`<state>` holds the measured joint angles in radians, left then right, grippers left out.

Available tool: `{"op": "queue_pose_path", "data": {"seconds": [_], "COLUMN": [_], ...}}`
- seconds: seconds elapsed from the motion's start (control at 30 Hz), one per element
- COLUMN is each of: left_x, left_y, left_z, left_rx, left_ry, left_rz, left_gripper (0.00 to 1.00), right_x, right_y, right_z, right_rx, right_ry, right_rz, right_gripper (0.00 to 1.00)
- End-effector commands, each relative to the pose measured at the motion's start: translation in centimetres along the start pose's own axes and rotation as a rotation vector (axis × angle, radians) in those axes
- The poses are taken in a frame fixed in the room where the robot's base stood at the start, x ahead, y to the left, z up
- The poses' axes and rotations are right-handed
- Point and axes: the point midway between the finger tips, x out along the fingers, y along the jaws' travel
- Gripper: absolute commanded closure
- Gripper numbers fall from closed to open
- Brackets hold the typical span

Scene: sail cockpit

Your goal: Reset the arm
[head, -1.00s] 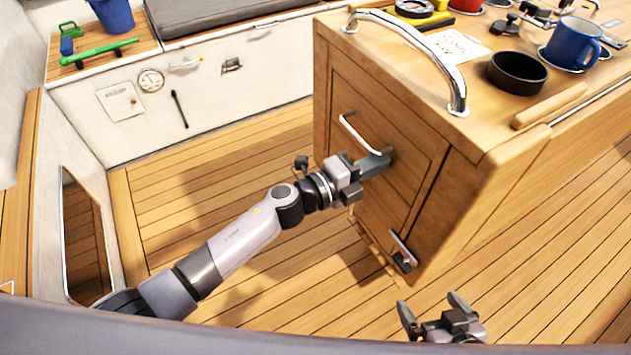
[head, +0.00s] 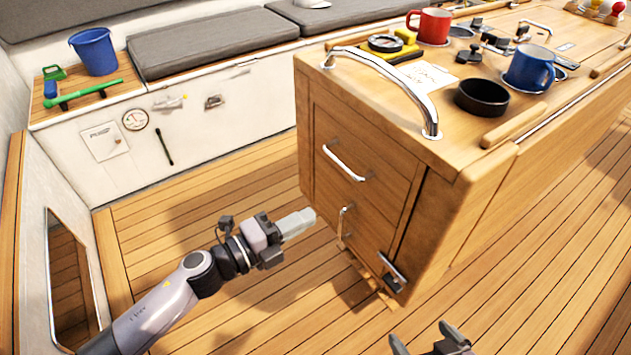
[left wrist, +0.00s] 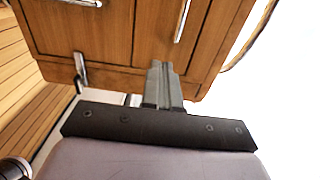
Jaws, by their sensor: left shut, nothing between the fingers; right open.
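My left gripper (head: 300,223) is shut and empty. In the head view it is held over the wooden floor, to the left of the wooden cabinet (head: 345,115) and apart from it. In the left wrist view its closed fingers (left wrist: 163,85) point toward the cabinet front (left wrist: 120,32). My right gripper (head: 422,338) is open and empty at the bottom edge of the head view, partly cut off. The cabinet front has a horizontal metal handle (head: 345,163), a second, upright handle (head: 341,225) below it and a metal catch (head: 392,270) near the bottom corner.
A chrome rail (head: 405,78) arches over the cabinet's top edge. A black bowl (head: 482,98), a blue mug (head: 531,68) and a red mug (head: 430,26) stand on top. A blue bucket (head: 94,52) is on the bench at left. The floor (head: 165,235) around my left arm is clear.

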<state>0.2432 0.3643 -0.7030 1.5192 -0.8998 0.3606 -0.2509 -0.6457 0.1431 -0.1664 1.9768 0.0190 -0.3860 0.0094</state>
Motion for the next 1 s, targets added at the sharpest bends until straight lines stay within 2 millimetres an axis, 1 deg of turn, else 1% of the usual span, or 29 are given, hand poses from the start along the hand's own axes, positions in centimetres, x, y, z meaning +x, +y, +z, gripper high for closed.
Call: {"op": "queue_pose_path", "data": {"seconds": [0.17,0.27,0.37,0.47,0.57,0.67,0.73,0.9,1.0], "left_x": [-0.1,-0.3,-1.1,-2.8,-5.6,-9.0,-11.7,-18.3,-21.3], "left_y": [0.0,-0.2,-0.4,-0.5,0.2,1.6,2.9,5.9,7.1], "left_z": [0.0,0.0,0.0,0.3,0.8,0.9,0.7,-1.3,-2.8], "left_rx": [0.000,-0.032,-0.146,-0.350,-0.600,-0.845,-1.013,-1.375,-1.527], "left_ry": [0.000,-0.018,-0.084,-0.205,-0.360,-0.518,-0.629,-0.877,-0.984], "left_rz": [-0.001,-0.007,-0.028,-0.060,-0.088,-0.104,-0.111,-0.115,-0.114], "left_gripper": [1.00,1.00,1.00,1.00,1.00,1.00,1.00,1.00,1.00], "right_x": [0.0,-0.1,-0.5,-1.0,-1.6,-2.1,-2.4,-3.1,-3.4], "right_y": [0.0,0.0,0.0,0.0,0.0,0.1,0.1,0.2,0.3], "right_z": [0.0,-0.2,-0.6,-1.3,-2.1,-2.9,-3.3,-3.8,-4.0], "right_rx": [0.001,0.001,0.001,0.000,-0.002,-0.004,-0.005,-0.008,-0.009], "right_ry": [0.000,0.000,0.000,0.001,0.005,0.009,0.011,0.003,-0.001], "right_rz": [0.000,0.001,0.001,0.001,0.002,0.003,0.005,0.008,0.009], "right_gripper": [0.00,0.00,0.00,0.00,0.00,0.00,0.00,0.00,0.00]}}
